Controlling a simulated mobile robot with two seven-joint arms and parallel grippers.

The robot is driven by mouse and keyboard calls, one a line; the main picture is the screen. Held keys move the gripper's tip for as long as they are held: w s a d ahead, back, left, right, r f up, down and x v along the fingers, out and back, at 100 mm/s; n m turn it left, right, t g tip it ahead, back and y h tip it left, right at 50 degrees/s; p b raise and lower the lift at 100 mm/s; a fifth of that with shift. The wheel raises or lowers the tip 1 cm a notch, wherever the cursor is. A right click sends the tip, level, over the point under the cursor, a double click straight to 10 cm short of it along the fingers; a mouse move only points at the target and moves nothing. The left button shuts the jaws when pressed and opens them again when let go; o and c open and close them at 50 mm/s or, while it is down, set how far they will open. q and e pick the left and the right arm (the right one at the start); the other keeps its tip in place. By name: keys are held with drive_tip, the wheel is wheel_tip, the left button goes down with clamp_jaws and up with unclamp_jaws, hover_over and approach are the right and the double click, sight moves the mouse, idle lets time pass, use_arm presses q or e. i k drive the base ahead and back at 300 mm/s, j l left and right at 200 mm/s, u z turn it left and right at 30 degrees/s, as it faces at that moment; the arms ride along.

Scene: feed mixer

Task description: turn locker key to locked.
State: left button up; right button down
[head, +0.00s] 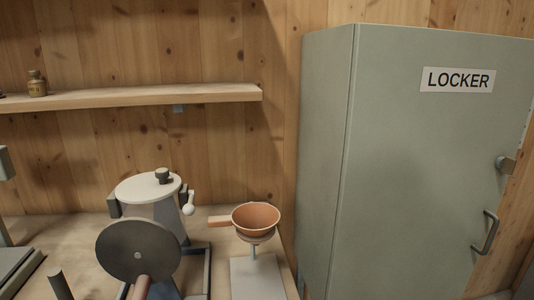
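The grey-green locker (415,160) stands on the right, with its door shut as far as I can see. A white label reading LOCKER (457,80) is near the top of the door. A small lock with a brass-coloured key (508,164) sits near the door's right edge, above the dark bar handle (486,232). The key is too small to tell its turn clearly. Neither of my grippers shows in the head view.
A wooden bench (75,235) left of the locker carries a white-lidded mixer (150,188), a dark disc with a handle (138,250) and an orange bowl (257,216) on a stand. A shelf (150,97) holds a small brown jar (37,84).

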sight(507, 165)
drive_tip(key=z, duration=1.45)
